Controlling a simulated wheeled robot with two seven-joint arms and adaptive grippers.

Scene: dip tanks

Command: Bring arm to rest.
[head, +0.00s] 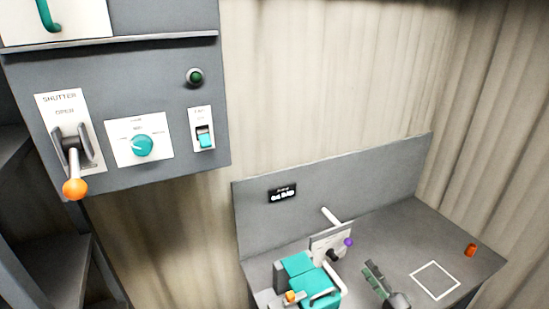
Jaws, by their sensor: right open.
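My right gripper (373,272) shows at the bottom of the head view, low over the grey bench (400,235). Its jaws are open and I see nothing between them. It is to the right of a teal and grey device (318,285) and left of a white square outline (435,280) marked on the bench top. Most of my right arm is out of the picture. My left gripper is not in view.
A grey control panel (170,85) at upper left carries an orange-knobbed shutter lever (75,187), a teal dial (142,145), a teal switch (204,138) and a green button (195,76). A small orange object (470,250) stands at the bench's right. The outlined square is empty.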

